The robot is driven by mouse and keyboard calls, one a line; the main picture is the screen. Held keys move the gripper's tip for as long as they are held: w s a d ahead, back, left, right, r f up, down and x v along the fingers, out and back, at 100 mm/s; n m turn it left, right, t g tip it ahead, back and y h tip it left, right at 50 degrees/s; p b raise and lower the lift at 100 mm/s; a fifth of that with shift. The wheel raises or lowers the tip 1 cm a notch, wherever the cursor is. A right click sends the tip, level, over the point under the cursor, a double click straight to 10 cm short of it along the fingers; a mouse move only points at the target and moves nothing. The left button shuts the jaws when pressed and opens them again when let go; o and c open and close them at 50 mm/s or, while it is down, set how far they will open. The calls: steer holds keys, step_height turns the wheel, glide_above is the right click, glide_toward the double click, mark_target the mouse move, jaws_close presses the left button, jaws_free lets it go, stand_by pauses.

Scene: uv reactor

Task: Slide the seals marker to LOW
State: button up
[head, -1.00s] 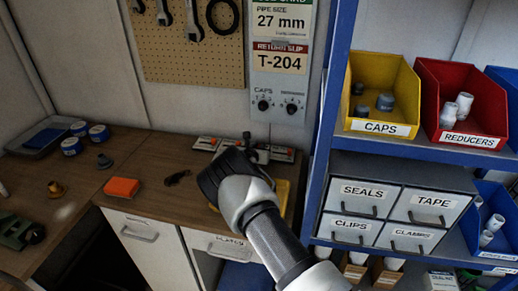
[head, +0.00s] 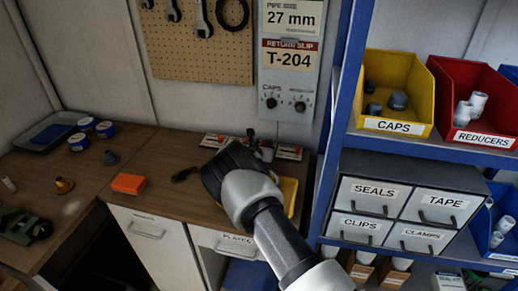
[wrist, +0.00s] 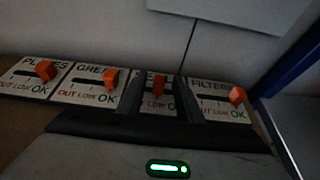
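A row of slider cards stands at the back of the wooden bench, small and partly hidden by my arm in the head view. In the wrist view, the seals card (wrist: 172,107) has an orange marker (wrist: 158,86) left of its OK mark, roughly above LOW. My gripper (wrist: 155,97) has its dark fingers on both sides of this marker, with gaps visible; whether either finger touches it is unclear. The left finger covers the card's left part. In the head view my gripper (head: 252,140) is at the cards.
The plates marker (wrist: 45,69), grease marker (wrist: 110,77) and filters marker (wrist: 236,95) stand near OK. A blue shelf post (head: 335,130) rises right of my arm. An orange block (head: 128,184) lies on the bench (head: 165,160). A yellow tray (head: 289,190) is partly behind my arm.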

steer(key=b+v, duration=0.1)
steer(key=v, duration=1.6)
steer(key=shift+r, duration=0.15)
steer(key=shift+a, duration=0.1)
